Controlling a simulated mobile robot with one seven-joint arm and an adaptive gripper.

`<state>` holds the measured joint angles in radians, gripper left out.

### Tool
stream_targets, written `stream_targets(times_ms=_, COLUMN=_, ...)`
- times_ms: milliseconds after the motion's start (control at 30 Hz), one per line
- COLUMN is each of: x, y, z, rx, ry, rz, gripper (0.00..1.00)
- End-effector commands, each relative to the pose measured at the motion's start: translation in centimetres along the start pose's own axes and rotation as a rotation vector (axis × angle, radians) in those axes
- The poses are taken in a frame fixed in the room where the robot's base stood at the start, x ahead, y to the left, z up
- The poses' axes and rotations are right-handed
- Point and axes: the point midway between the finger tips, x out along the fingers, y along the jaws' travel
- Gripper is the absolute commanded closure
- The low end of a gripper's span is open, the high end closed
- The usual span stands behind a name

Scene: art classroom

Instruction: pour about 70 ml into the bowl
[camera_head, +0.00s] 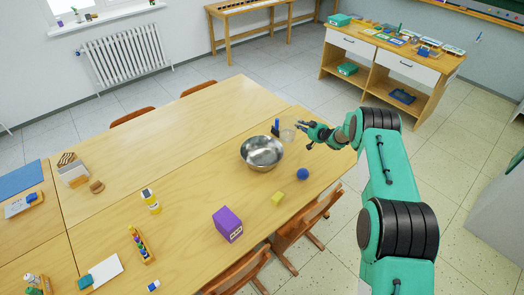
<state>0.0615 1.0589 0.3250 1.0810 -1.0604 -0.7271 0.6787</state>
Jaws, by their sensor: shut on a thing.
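The metal bowl (262,152) is silvery, open and upright on the wooden table, and looks empty from here. My gripper (297,128) is just behind and to the right of the bowl, low over the table. It is shut on a small clear container (288,135), which looks like a glass or beaker. The container is beside the bowl, not over it. Its contents and exact tilt are too small to tell.
A dark blue object (276,127) stands close behind the bowl. A yellow bottle (151,200) stands left.

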Motion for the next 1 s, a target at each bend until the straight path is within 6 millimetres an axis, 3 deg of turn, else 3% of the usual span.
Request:
stream_targets(times_ms=467, x=-0.3, y=-0.6, z=-1.2, rx=-0.071, ry=0.002, rz=0.032, gripper=1.00)
stream_targets(times_ms=1000, x=-1.6, y=-3.1, z=-4.3, rx=-0.379, ry=0.001, rz=0.158, gripper=1.00)
